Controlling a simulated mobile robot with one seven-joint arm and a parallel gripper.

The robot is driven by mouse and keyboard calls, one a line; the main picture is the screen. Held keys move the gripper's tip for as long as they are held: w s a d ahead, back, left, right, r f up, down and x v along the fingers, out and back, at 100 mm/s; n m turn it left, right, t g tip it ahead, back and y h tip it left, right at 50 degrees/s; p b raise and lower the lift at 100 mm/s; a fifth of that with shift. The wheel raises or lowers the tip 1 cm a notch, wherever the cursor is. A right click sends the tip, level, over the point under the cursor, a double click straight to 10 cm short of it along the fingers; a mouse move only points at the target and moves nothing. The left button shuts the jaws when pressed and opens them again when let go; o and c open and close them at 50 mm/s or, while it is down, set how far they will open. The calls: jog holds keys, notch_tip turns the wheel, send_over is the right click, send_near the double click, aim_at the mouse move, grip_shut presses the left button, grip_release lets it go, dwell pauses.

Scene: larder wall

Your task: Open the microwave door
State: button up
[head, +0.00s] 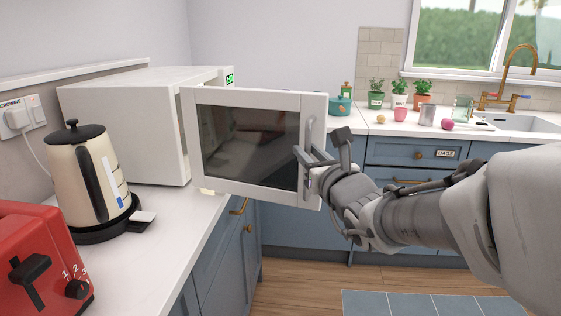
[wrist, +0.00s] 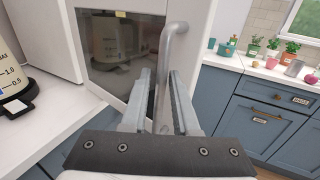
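The white microwave (head: 130,115) stands on the left counter. Its door (head: 262,98), with a dark glass window, is swung well out from the body and also shows in the wrist view (wrist: 200,20). The grey vertical bar handle (head: 309,135) is on the door's right edge. My gripper (head: 327,148) is at the handle's lower part. In the wrist view my gripper (wrist: 160,72) has its fingers apart, one on each side of the handle (wrist: 172,45), with gaps visible. Most of the microwave's inside is hidden behind the door.
A cream kettle (head: 90,180) and a red toaster (head: 40,255) stand on the left counter near the microwave. Blue drawers (head: 415,155) and a counter with potted plants (head: 399,92) and a sink (head: 535,122) lie behind. Wooden floor shows below the door.

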jog(key=b+v, duration=0.5)
jog(key=v, duration=1.1)
jog(key=shift+s+b, duration=0.2)
jog(key=shift+b, duration=0.1)
jog(key=shift+s, duration=0.1)
